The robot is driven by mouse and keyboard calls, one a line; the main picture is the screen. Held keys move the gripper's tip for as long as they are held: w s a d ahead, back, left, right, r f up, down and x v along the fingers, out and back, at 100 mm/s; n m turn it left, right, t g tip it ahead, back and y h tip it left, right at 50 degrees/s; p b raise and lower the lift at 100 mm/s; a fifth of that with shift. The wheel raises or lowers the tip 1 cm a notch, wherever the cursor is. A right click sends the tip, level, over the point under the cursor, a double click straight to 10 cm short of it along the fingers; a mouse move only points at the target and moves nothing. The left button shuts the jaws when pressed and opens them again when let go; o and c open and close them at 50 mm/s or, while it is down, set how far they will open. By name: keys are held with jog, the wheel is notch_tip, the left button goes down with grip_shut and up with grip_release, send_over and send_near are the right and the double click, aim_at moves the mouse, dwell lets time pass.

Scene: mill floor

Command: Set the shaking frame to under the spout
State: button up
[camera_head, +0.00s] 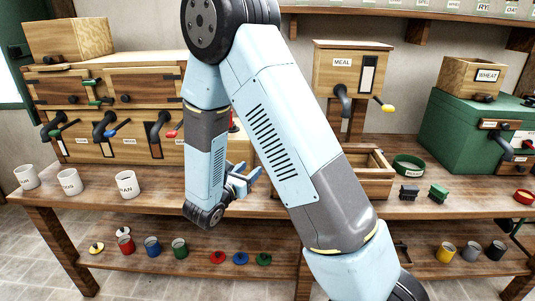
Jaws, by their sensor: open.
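An open wooden box-like frame (376,184), perhaps the shaking frame, sits on the bench right of centre; my arm hides its left part. Above and behind it stands the wooden MEAL hopper (335,75), with a dark curved spout (343,98) and a yellow-tipped lever (386,107). The left wooden cabinet (145,85) has several dark spouts too, with coloured levers. My gripper (246,174), with blue fingers, is open over the bench left of the frame, partly hidden behind my forearm. I see nothing between its fingers.
White labelled cups (127,184) stand at the bench's left front. A green ring (408,165) and small dark and green blocks (438,192) lie right of the frame. A green chest (478,130) fills the right back. Coloured cans (152,246) and lids are on the lower shelf.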

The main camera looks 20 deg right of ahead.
jog(key=x, duration=1.3)
jog(key=shift+w+d+f, duration=0.1)
jog(key=shift+w+d, duration=0.1)
jog(key=shift+w, duration=0.1)
jog(key=shift+c, duration=0.4)
grip_shut()
jog(key=shift+a, duration=0.2)
jog(key=shift+d, duration=0.15)
